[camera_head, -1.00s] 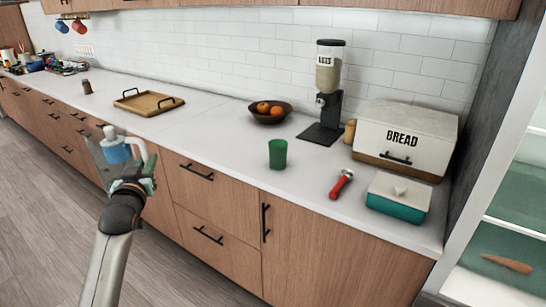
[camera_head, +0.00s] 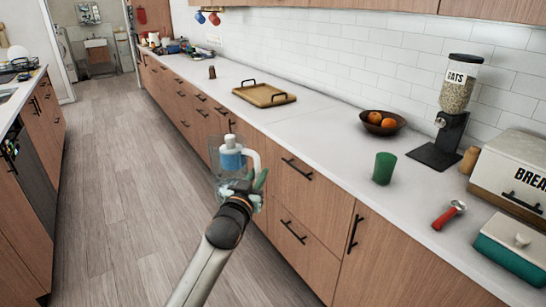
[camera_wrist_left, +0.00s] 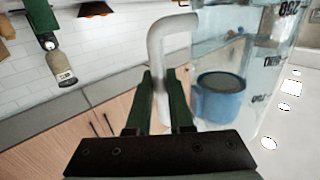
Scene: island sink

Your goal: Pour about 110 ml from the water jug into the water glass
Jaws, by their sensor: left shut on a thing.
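The water jug (camera_head: 229,162) is clear, with a pale handle and printed marks; a blue part shows in or through it. My left gripper (camera_head: 250,183) is shut on its handle and holds it off the counter, over the floor in front of the cabinets. The left wrist view shows the gripper fingers (camera_wrist_left: 161,103) either side of the handle and the jug wall (camera_wrist_left: 235,45) at the right. The water level is not clear. A green tumbler (camera_head: 384,168), the only drinking glass I make out, stands upright on the counter, well right of the jug. My right gripper is not in view.
On the counter (camera_head: 330,146) are a wooden tray (camera_head: 264,95), a fruit bowl (camera_head: 383,123), an oats dispenser (camera_head: 453,110), a red-handled tool (camera_head: 448,215), a teal box (camera_head: 512,255) and a bread box (camera_head: 515,170). Floor (camera_head: 120,200) is open at left.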

